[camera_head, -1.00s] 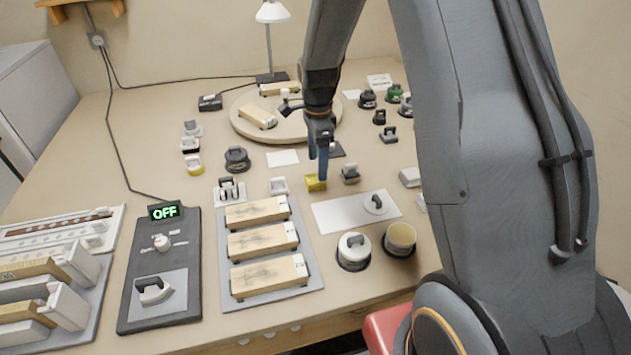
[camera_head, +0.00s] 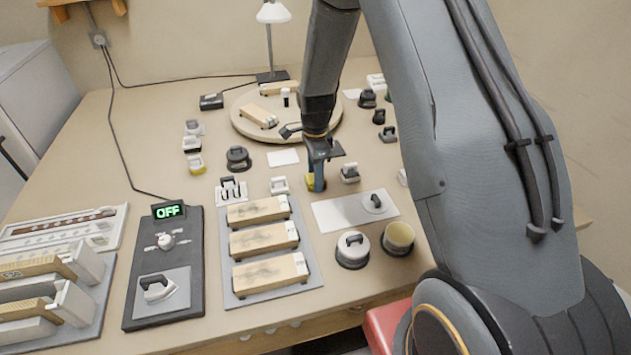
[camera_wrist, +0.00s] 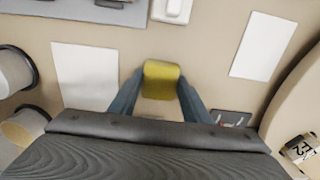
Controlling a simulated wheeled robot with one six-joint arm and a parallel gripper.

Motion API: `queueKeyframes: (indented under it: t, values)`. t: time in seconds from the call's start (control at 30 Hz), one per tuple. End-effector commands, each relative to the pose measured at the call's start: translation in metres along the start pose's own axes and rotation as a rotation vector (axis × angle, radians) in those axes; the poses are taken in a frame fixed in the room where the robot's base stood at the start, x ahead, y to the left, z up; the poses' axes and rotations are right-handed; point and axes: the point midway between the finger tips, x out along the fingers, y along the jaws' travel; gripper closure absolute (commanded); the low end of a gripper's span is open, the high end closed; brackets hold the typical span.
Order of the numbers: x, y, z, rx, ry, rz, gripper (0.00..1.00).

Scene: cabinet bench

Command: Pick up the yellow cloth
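The yellow cloth (camera_head: 310,182) is a small yellow piece on the bench, partly hidden behind my gripper (camera_head: 318,183) in the head view. In the wrist view the cloth (camera_wrist: 161,72) lies between the two blue fingertips of my gripper (camera_wrist: 159,82). The fingers stand apart, one on each side of the cloth, with narrow gaps. I see no clear grip on it, and the cloth looks to be still on the bench.
A round wooden board (camera_head: 240,124) lies behind. Wooden blocks on a grey tray (camera_head: 228,298) stand at front left.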

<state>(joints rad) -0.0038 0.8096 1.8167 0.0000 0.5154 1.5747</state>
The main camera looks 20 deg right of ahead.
Motion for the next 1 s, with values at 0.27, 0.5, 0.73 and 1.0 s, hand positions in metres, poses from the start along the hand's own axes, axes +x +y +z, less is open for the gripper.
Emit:
queueKeyframes:
  t: [0.27,0.5,0.73,1.0]
  values:
    - [0.000,0.000,0.000,0.000,0.000,0.000,0.78]
    - [-0.016,-0.002,0.000,0.000,0.000,-0.004,0.78]
    - [-0.059,-0.001,0.000,0.000,0.000,-0.004,0.78]
    - [-0.095,-0.001,0.000,0.000,0.000,-0.002,0.78]
